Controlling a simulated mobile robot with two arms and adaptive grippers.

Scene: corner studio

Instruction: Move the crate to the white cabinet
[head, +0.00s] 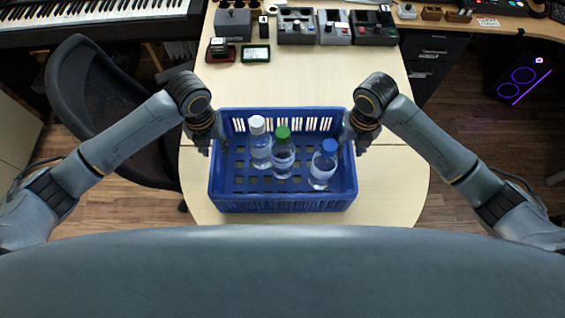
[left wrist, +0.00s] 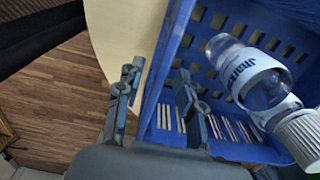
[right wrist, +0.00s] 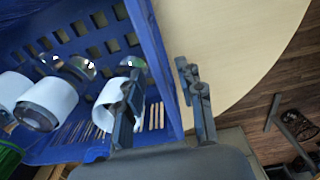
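I cannot clearly identify the white cabinet.
A pale cabinet-like surface (head: 14,135) shows at the far left edge. A dark chair (head: 110,110) stands left of the table. Several grey boxes with small items (head: 297,28) sit at the table's back. A dark drawer unit (head: 430,55) stands at the right.

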